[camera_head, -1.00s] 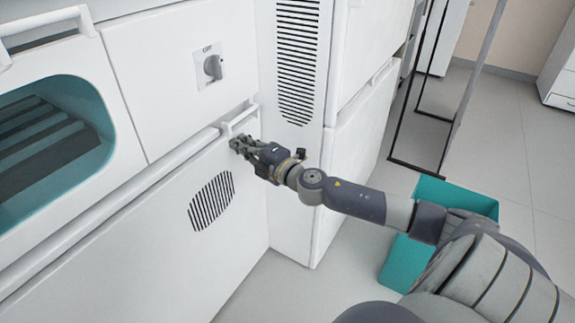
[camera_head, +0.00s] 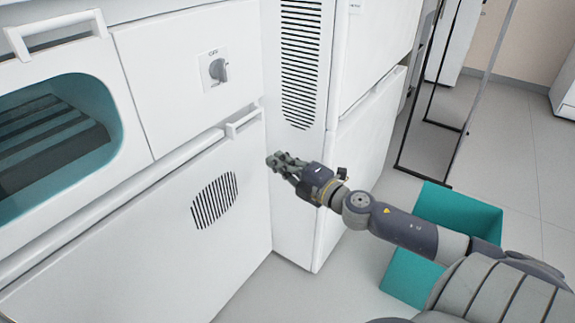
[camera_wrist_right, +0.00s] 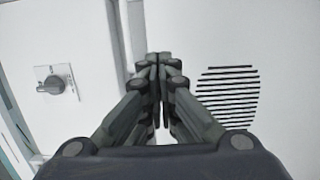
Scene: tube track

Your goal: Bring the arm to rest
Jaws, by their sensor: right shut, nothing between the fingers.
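My right gripper (camera_head: 284,161) is in the middle of the head view, in front of the white machine (camera_head: 110,255). Its fingers are together and hold nothing. In the right wrist view the closed fingertips (camera_wrist_right: 159,60) point at white panels, with a gap between them and the machine. My right arm (camera_head: 405,232) reaches in from the lower right. My left gripper is not in the head view.
The machine has a knob (camera_head: 219,70), a rail handle (camera_head: 244,121), a vent grille (camera_head: 214,200) and a teal-rimmed window (camera_head: 105,115). A teal bin (camera_head: 450,205) stands on the floor, partly behind my arm. A dark frame (camera_head: 455,130) stands behind. Floor is clear at front centre.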

